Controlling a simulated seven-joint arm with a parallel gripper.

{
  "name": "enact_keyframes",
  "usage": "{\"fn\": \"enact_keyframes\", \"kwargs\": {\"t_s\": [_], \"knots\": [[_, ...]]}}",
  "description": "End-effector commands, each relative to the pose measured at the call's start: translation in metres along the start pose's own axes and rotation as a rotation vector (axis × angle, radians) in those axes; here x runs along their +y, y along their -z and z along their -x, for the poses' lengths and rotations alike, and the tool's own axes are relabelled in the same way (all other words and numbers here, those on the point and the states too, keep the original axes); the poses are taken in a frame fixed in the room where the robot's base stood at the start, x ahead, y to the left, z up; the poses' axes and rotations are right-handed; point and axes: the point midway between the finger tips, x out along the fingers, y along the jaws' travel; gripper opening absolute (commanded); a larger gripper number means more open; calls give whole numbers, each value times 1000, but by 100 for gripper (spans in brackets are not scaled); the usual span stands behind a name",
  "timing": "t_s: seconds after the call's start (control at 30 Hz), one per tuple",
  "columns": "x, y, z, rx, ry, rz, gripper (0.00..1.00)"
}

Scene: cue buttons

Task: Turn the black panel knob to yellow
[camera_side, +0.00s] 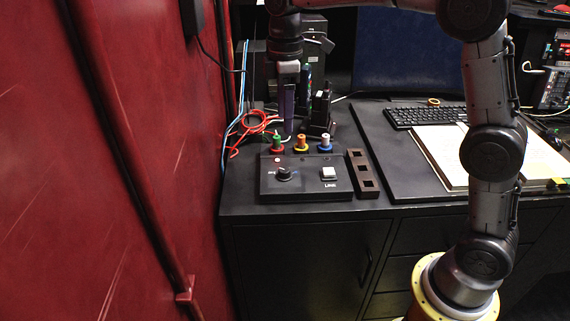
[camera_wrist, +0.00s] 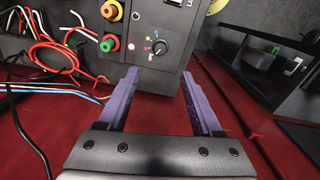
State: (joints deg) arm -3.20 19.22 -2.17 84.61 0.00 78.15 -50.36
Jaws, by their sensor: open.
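The black knob (camera_side: 284,173) sits on the left part of the dark control panel (camera_side: 310,192). In the wrist view the knob (camera_wrist: 160,47) has small coloured marks beside it; which mark its pointer faces is too small to tell. My gripper (camera_side: 288,132) is above and behind the panel in the side view, pointing down. In the wrist view its purple fingers (camera_wrist: 158,74) are open and empty, with the knob ahead of the gap between them. The gripper is apart from the knob.
A white button (camera_side: 329,173) sits on the panel's right. A brown slotted block (camera_side: 363,174) stands beside it. Red cables (camera_side: 254,124) lie behind; a red wall (camera_side: 130,160) is at left.

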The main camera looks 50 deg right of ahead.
Motion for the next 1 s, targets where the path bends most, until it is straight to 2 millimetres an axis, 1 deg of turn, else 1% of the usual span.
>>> {"fn": "enact_keyframes", "kwargs": {"t_s": [0.17,0.27,0.6,0.7,0.83,1.0], "knots": [[-1,0,-17,-5,6,1,66],[-1,0,-34,-5,6,0,66],[-1,0,-100,-6,7,0,66],[-2,-1,-116,-5,6,0,66],[-1,0,-130,-3,4,0,66],[-1,0,-138,-2,3,0,66]]}}
